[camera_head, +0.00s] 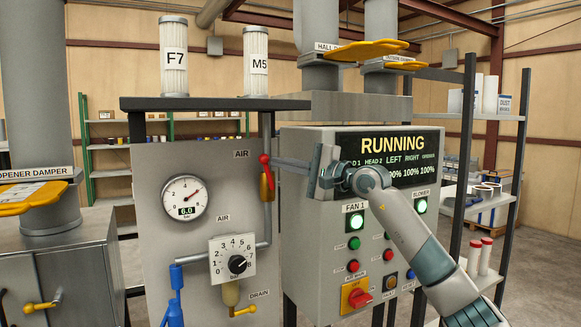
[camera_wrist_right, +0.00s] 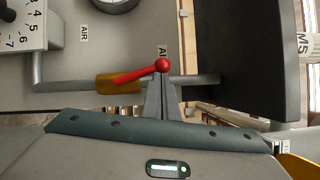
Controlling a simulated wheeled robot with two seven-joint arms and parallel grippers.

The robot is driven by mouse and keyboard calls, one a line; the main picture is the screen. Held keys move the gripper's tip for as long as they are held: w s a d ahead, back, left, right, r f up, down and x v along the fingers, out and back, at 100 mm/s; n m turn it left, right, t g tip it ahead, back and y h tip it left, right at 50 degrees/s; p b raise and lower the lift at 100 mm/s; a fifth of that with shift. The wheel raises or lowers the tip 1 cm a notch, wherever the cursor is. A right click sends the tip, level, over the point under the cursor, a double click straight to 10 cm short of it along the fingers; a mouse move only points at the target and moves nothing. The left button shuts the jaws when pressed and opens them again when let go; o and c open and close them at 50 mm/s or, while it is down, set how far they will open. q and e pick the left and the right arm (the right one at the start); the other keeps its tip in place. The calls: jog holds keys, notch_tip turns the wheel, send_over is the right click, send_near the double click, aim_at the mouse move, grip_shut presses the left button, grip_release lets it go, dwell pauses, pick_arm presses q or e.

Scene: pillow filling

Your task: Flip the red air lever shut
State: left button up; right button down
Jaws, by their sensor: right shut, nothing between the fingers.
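The red air lever (camera_head: 267,168) is on a brass valve (camera_head: 267,188) in the grey pipe, below an AIR label. Its red knob points up, and the lever lies nearly along the pipe with a slight tilt. In the right wrist view, the red lever (camera_wrist_right: 140,73) runs from its knob down to the brass valve (camera_wrist_right: 112,86). My right gripper (camera_head: 277,162) reaches in from the right with its fingers together and empty. In the right wrist view, the fingertips (camera_wrist_right: 162,80) are right at the knob; I cannot tell whether they touch it. My left gripper is out of view.
A pressure gauge (camera_head: 185,198) reads 6.0 left of the lever. A dial (camera_head: 233,262) and yellow drain lever (camera_head: 243,311) are below. The control box (camera_head: 300,230), showing RUNNING, stands close on the right. A dark shelf (camera_head: 215,104) overhangs the panel.

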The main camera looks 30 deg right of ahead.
aim_at(265, 167)
jog(key=a+n, duration=0.1)
jog(key=a+n+g, duration=0.1)
jog(key=n, duration=0.1)
jog(key=shift+a+r+g+h+p, duration=0.15)
jog(key=shift+a+g+h+p, duration=0.1)
jog(key=shift+g+h+p, duration=0.05)
jog(key=a+n, duration=0.1)
jog(key=a+f+n+g+h, duration=0.1)
jog(key=n, duration=0.1)
jog(key=shift+a+p, duration=0.15)
jog(key=shift+p, duration=0.15)
jog(key=shift+a+f+n+g+h, duration=0.4)
jog(key=shift+a+f+n+h, duration=0.5)
jog(key=shift+n, duration=0.4)
jog(key=shift+a+f+n+g+h, duration=0.4)
jog(key=shift+a+f+n+h, duration=0.25)
jog(key=shift+f+n+h, duration=0.5)
jog(key=shift+r+n, duration=0.2)
jog(key=shift+n, duration=0.05)
